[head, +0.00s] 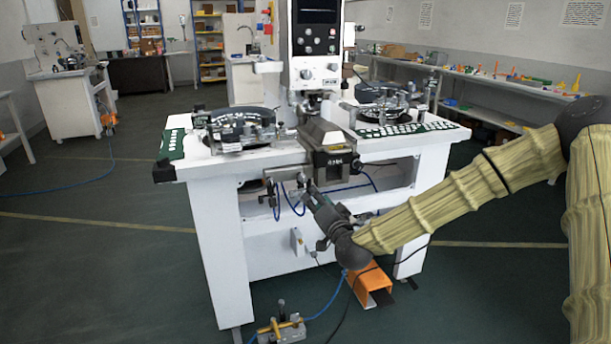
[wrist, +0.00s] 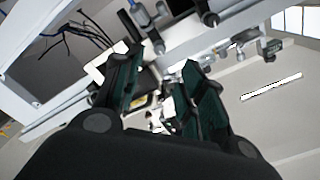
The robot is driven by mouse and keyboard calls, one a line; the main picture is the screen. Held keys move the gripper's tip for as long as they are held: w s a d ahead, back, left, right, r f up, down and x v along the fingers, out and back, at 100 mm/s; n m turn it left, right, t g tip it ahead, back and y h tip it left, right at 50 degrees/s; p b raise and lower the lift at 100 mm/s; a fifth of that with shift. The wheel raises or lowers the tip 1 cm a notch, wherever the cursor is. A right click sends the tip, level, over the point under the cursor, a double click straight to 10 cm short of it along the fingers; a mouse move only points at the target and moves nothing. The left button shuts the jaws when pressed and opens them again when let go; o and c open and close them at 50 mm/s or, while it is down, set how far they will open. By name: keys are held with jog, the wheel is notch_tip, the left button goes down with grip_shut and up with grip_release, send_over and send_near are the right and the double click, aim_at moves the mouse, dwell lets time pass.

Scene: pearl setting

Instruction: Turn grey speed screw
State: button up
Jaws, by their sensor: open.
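My gripper (head: 313,193) is at the front of the white machine table, just below its front edge. In the wrist view my gripper (wrist: 158,82) has its two dark green-black fingers spread, with nothing clearly held between them. Small grey metal screw-like fittings (wrist: 140,15) hang under the table just beyond the fingertips, apart from them. In the head view a small metal fitting (head: 303,180) shows right at the fingertips, and another (head: 276,203) hangs to the left. I cannot tell which of these is the grey speed screw.
The white machine table (head: 218,245) carries two round fixtures and a tall control column (head: 318,45). Blue hoses hang under its edge. An orange pedal (head: 371,285) and a brass-coloured valve unit (head: 281,330) are on the floor. Open floor lies to the left.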

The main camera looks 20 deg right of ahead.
aim_at(304, 181)
jog(key=shift+n, duration=0.5)
jog(key=w, duration=1.1)
jog(key=shift+r+b, duration=0.1)
jog(key=shift+b, duration=0.3)
jog(key=shift+s, duration=0.1)
jog(key=shift+c, duration=0.4)
grip_shut()
